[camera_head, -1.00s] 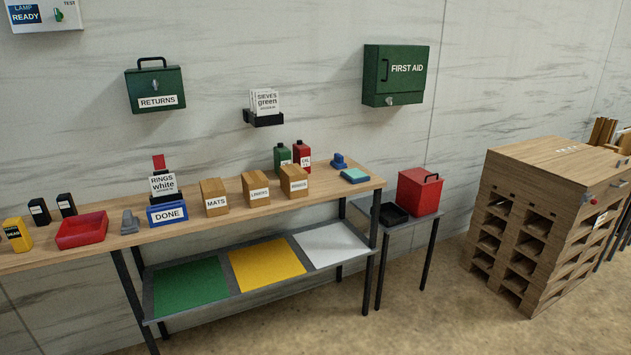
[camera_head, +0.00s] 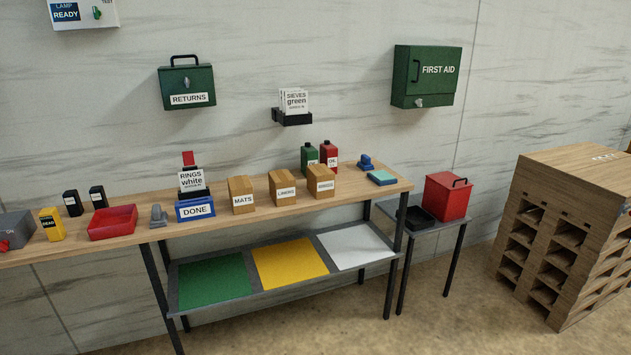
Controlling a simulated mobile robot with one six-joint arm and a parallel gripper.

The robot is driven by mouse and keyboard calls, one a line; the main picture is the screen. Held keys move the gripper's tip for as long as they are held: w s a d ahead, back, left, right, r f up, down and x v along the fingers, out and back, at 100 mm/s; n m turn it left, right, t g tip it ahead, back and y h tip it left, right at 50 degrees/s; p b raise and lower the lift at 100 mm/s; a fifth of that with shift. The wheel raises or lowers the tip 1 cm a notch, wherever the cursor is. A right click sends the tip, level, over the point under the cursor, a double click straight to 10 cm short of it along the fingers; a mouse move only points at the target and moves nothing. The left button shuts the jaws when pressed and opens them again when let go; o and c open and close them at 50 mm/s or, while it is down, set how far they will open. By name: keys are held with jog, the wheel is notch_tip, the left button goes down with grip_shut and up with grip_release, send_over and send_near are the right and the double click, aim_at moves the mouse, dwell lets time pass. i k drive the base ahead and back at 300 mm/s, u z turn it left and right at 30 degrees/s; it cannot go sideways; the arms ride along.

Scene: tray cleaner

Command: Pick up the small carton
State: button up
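Three brown cartons stand upright in a row on the wooden bench. The left carton (camera_head: 241,195) is labelled MATS. The middle carton (camera_head: 283,188) seems to read LINERS. The right carton (camera_head: 321,182) has a label too small to read surely. They look close in size, so I cannot tell which one is the small carton. My gripper is not in view, and nothing is seen touching the cartons.
A blue DONE bin (camera_head: 195,209) stands left of the cartons, and a red tray (camera_head: 112,222) further left. Green (camera_head: 309,158) and red (camera_head: 329,156) oil cans stand behind the right carton. A lower shelf (camera_head: 212,284) has coloured panels. Open floor lies in front.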

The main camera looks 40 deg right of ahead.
aim_at(321, 179)
jog(key=i, duration=0.95)
jog(key=z, duration=0.05)
